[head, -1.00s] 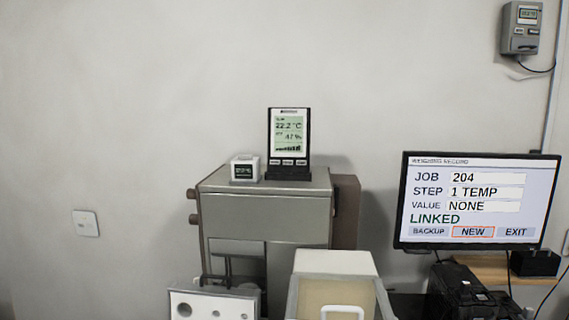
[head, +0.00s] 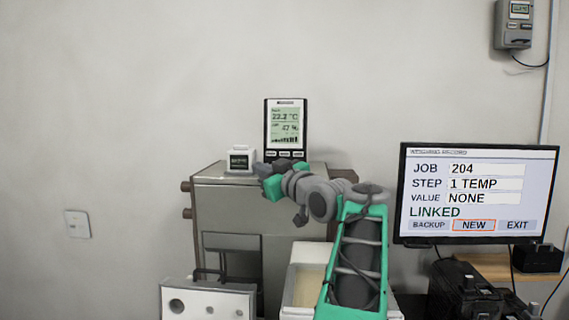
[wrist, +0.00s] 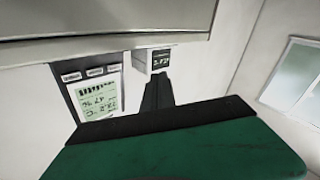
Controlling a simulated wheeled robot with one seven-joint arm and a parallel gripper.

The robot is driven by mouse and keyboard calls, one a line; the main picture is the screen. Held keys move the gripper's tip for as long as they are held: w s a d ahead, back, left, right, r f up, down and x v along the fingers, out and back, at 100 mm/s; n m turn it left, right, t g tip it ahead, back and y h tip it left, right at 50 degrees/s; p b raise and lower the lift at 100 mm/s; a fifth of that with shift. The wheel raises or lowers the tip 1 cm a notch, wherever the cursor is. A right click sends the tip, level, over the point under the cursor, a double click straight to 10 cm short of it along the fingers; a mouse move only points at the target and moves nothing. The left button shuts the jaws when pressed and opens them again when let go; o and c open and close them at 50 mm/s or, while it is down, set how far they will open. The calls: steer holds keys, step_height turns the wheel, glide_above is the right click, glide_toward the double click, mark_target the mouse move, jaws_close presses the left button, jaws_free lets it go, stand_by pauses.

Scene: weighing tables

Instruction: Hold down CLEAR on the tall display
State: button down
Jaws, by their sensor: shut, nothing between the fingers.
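The tall display (head: 285,125) stands upright on the grey cabinet, black-framed with a pale green screen reading about 22 °C and 47 %. A row of three small buttons (head: 285,154) lies under its screen; their labels are too small to read. In the wrist view the tall display (wrist: 99,98) appears upside down, its buttons (wrist: 95,73) above the screen. My gripper (head: 259,168) is shut and empty, in front of the cabinet top near the display's lower left. In the wrist view its fingers (wrist: 157,91) point toward the small white display, beside the tall one. I see no contact with a button.
The small white cube display (head: 240,160) stands left of the tall display on the grey cabinet (head: 225,215). A monitor (head: 478,195) at right shows JOB 204 and LINKED. A white panel with holes (head: 208,300) and an open pale box (head: 303,275) are below. A meter (head: 514,25) hangs upper right.

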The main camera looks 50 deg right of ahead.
mark_target(286, 156)
steer(key=s+d+r+t, duration=0.1)
steer(key=s+d+r, duration=0.2)
steer(key=s, duration=0.1)
steer(key=shift+d+r+n+h, duration=0.2)
steer(key=shift+d+n+h, duration=0.1)
steer(key=shift+d+n, duration=0.1)
steer(key=w+d+p, duration=0.1)
steer(key=d+p, duration=0.1)
steer(key=w+d+p, duration=0.3)
steer(key=p, duration=0.1)
steer(key=shift+w+d+f, duration=0.3)
steer(key=shift+d+f, duration=0.1)
steer(key=shift+w+d+f, duration=0.25)
steer(key=shift+w+d, duration=0.15)
steer(key=shift+d, duration=0.05)
steer(key=shift+w+d, duration=0.1)
stand_by(1.1)
